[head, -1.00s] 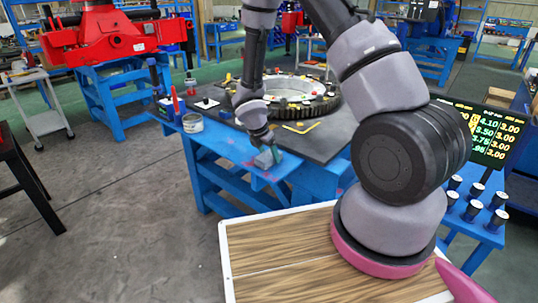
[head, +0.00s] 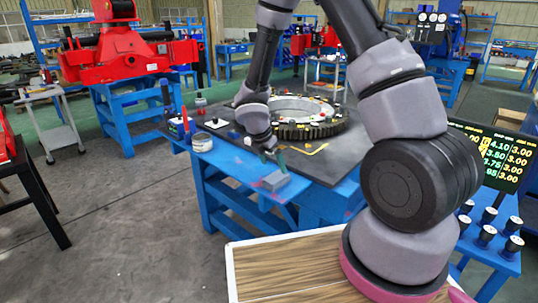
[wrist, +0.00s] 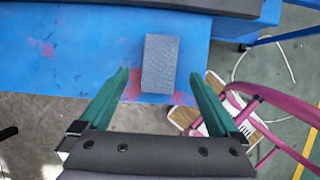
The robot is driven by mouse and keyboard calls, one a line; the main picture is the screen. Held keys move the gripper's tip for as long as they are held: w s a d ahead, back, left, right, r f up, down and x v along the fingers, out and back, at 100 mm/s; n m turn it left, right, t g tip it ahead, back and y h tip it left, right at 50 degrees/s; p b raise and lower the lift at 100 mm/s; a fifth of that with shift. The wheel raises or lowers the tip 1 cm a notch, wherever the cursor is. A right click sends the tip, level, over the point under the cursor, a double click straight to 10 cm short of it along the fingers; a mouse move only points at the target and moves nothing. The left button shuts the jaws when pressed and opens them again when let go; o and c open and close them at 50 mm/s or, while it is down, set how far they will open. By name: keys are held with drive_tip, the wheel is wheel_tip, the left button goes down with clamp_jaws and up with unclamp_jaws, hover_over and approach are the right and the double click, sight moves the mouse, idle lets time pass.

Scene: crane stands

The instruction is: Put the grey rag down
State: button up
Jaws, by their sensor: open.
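The grey rag (head: 273,181) is a small folded block lying on the blue ledge (head: 236,165) at the front of the blue stand. In the wrist view the rag (wrist: 160,64) lies flat near the ledge's edge, on blue paint with red smears. My gripper (head: 274,155) is just behind the rag in the head view. In the wrist view its two green fingers (wrist: 164,85) are spread wide and empty. The rag lies ahead of and between the fingertips, apart from both.
A tin (head: 202,142) and small upright items stand at the ledge's left. A large toothed ring (head: 306,118) with small coloured parts lies on the dark top. A price display (head: 500,157) and several black-and-white cylinders (head: 487,234) are at the right.

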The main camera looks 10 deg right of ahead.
drive_tip(key=s+d+r+m, duration=0.2)
drive_tip(key=r+m, duration=0.3)
drive_tip(key=r, duration=0.3)
drive_tip(key=s+d+r+m+y, duration=0.1)
drive_tip(key=s+d+r+m, duration=0.25)
drive_tip(key=r, duration=0.45)
drive_tip(key=s+d+r+m, duration=0.1)
drive_tip(key=s+r+m, duration=0.1)
drive_tip(key=r+m, duration=0.5)
drive_tip(key=s+d+r+m+t+y, duration=0.1)
drive_tip(key=s+r+m+t+y, duration=0.3)
drive_tip(key=s+r+m, duration=0.9)
drive_tip(key=shift+s+r+m+y, duration=0.2)
drive_tip(key=shift+r+m+y, duration=0.2)
drive_tip(key=shift+r+m, duration=0.05)
drive_tip(key=shift+o, duration=0.2)
